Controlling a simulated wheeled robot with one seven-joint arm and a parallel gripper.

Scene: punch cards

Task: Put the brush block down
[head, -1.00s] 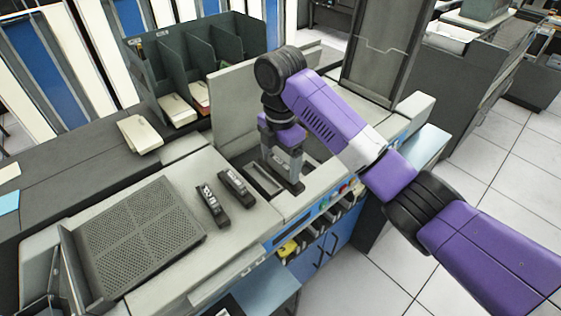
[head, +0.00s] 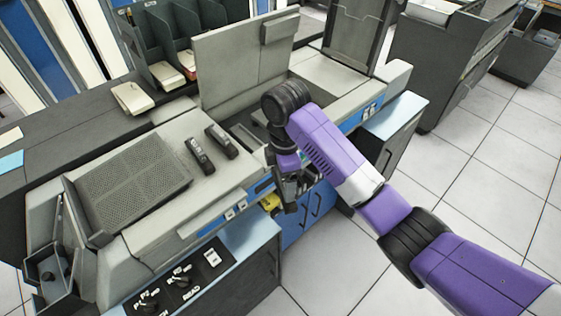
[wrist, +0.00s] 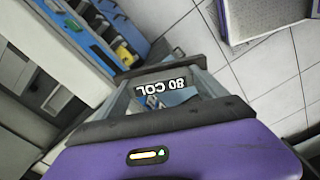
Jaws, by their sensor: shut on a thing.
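My gripper (head: 290,195) is shut on a dark block and holds it in the air just in front of the grey machine. In the wrist view, the held brush block (wrist: 165,88) shows white letters reading "80 COL" between the fingers. In the head view the block is mostly hidden by my gripper and wrist. Two similar dark blocks with pale labels, one (head: 198,155) to the left and one (head: 221,142) to the right, lie side by side on the machine's top, to the left of my gripper.
The machine's lid (head: 225,65) stands open behind its bay (head: 245,132). A perforated plate (head: 135,185) covers the machine's left part. A pale blue ledge (head: 240,240) with knobs juts out at the front. A yellow item (head: 270,203) shows beside my gripper. Tiled floor (head: 370,270) lies open at right.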

